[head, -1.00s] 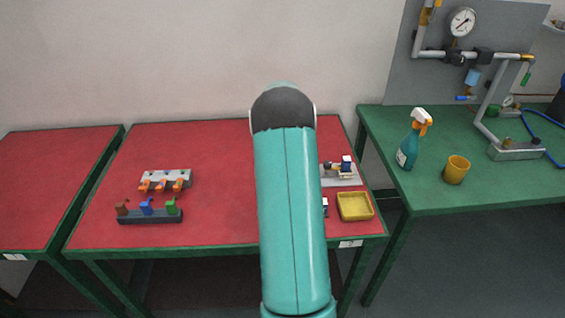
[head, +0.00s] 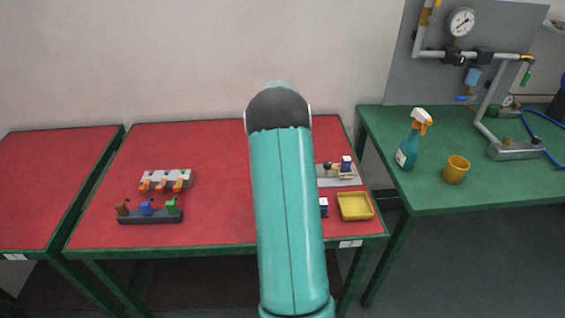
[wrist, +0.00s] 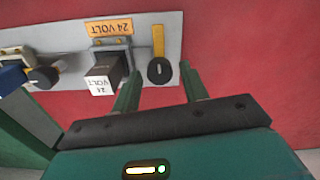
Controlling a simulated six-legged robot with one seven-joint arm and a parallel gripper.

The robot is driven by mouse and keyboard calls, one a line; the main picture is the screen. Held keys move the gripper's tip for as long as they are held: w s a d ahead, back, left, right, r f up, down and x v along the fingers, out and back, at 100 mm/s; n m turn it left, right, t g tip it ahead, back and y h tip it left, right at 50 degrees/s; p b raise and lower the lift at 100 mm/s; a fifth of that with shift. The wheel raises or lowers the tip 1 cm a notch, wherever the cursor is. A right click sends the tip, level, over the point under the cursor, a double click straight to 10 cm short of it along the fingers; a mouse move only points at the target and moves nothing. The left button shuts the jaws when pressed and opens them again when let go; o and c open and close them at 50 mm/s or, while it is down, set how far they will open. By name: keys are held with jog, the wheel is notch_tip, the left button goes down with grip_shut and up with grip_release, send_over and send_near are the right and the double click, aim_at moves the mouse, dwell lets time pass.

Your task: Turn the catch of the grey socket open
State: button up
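The grey socket (wrist: 112,52) sits on a light grey plate under an orange "24 VOLT" label, seen upside down in the wrist view. A block with a white "VOLT" label (wrist: 102,82) is at the socket. Right of it is the catch, a black round knob (wrist: 160,71) with a yellow bar (wrist: 158,41) pointing up in the picture. My gripper (wrist: 160,72) is open, its two green fingers on either side of the knob. Whether they touch it I cannot tell. In the head view my arm hides my gripper and part of the plate (head: 350,181).
A second knob (wrist: 42,77) and a blue part (wrist: 12,78) are on the plate's left in the wrist view. A yellow tray (head: 355,207) and a blue-and-white block (head: 323,207) are near the red table's front edge. Coloured plugs (head: 148,207) stand further left.

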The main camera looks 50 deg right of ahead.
jog(key=shift+o, duration=0.2)
notch_tip(320, 180, up, 14)
jog(key=shift+f, duration=0.2)
dwell(0.4)
dwell(0.4)
